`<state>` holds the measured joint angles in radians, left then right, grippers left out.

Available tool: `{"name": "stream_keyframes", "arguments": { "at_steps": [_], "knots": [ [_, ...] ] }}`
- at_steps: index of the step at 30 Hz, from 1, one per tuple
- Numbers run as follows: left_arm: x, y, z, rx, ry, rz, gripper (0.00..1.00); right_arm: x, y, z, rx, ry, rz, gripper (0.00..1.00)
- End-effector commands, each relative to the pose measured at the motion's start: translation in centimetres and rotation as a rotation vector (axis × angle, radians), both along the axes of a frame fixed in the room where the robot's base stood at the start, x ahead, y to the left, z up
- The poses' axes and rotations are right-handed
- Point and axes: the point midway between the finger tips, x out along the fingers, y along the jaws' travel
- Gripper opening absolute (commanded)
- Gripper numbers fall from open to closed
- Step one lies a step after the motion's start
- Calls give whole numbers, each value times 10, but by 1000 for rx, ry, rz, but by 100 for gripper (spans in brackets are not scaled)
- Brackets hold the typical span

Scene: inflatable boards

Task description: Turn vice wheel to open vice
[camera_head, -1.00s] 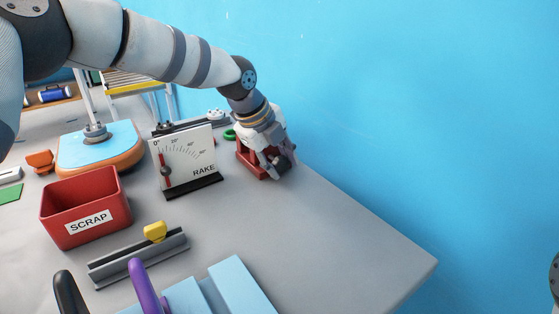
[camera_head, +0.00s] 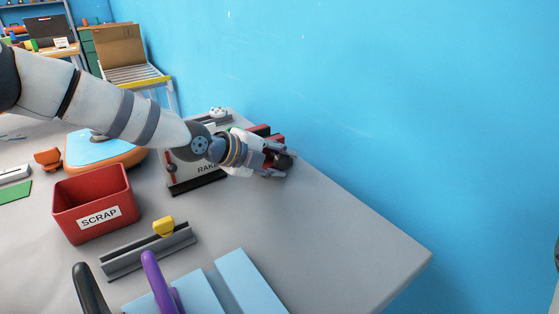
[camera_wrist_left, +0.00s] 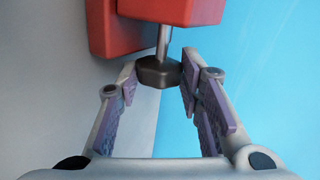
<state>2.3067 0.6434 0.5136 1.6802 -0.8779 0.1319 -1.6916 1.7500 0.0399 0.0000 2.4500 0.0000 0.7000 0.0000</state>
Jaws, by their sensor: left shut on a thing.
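The red vice (camera_head: 277,138) stands near the far right edge of the grey table, partly hidden behind my left gripper. In the left wrist view its red body (camera_wrist_left: 170,9) is at the top, with a metal shaft (camera_wrist_left: 163,42) coming out toward me. The dark vice wheel (camera_wrist_left: 158,73) sits on the end of that shaft; it also shows in the head view (camera_head: 283,161). My left gripper (camera_head: 279,165) lies nearly level and is shut on the wheel, one finger on each side of it. The vice jaws are mostly hidden. My right gripper is not in view.
A RAKE gauge board (camera_head: 184,179) stands close behind my left forearm. A red SCRAP bin (camera_head: 94,201), a grey rail with a yellow slider (camera_head: 150,251) and light blue boards (camera_head: 246,282) are nearer. The right part of the table is clear; a blue wall (camera_head: 420,110) rises behind.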

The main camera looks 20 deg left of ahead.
Motion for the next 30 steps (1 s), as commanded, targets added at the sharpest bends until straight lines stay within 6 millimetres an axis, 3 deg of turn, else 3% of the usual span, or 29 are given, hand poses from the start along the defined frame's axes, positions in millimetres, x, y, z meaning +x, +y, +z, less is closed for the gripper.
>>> {"name": "stream_keyframes", "arguments": {
  "at_steps": [14, 15, 18, 30],
  "knots": [
    [-1, 0, -4, -9, -6, 0, 6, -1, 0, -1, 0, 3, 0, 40],
    [-1, 0, -4, -9, -6, 0, 36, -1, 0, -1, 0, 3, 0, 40],
    [-1, 0, -4, -9, -6, 0, 53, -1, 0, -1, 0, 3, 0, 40],
    [-2, 2, -1, -9, -9, 0, 53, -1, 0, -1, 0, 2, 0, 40]
  ]
}}
